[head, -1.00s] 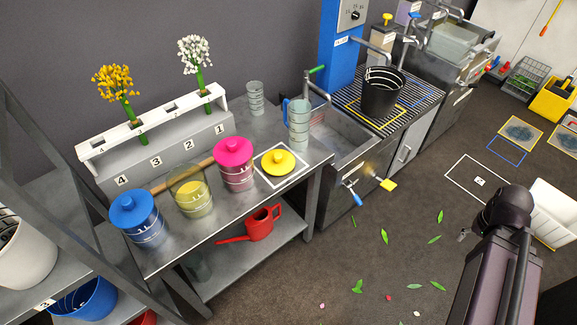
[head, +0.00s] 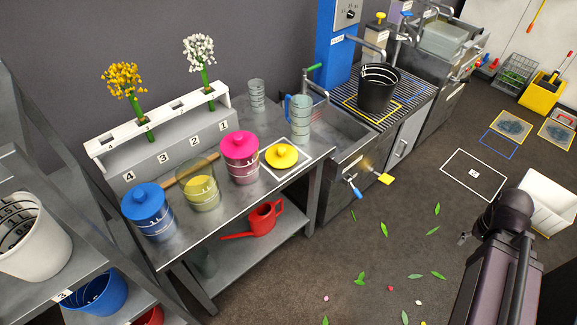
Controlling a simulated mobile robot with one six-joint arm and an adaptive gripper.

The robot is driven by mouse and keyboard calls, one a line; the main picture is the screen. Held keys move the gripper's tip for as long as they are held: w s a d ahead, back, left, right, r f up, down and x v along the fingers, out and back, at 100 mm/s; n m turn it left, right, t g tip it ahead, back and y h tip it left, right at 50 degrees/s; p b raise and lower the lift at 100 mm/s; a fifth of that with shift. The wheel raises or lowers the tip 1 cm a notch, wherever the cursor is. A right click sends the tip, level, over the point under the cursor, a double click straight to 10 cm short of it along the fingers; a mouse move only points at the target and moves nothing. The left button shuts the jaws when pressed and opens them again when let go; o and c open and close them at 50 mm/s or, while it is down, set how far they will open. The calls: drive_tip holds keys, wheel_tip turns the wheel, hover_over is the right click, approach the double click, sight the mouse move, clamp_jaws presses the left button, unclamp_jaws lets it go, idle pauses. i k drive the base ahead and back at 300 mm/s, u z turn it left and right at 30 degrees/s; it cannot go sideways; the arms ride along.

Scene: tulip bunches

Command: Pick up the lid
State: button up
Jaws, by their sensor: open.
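A yellow lid (head: 282,155) with a round knob lies flat on a white-edged square (head: 303,151) at the right end of the metal table. A clear canister (head: 201,192) with yellowish contents stands without a lid. On its right is a canister with a pink lid (head: 239,144), and on its left one with a blue lid (head: 146,199). Part of my dark arm shows at the lower right, well apart from the table.
A ribbed jug (head: 299,117) stands behind the yellow lid, near the sink (head: 335,135). A white flower rack (head: 160,128) lines the table's back. A red watering can (head: 264,218) sits on the lower shelf. The floor in front has scattered leaves. A shelf with a white bucket (head: 37,240) is at left.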

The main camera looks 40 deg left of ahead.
sight(281, 156)
drive_tip(key=k, duration=0.45)
drive_tip(key=u, duration=1.6)
drive_tip(key=i, duration=0.6)
drive_tip(key=z, duration=0.25)
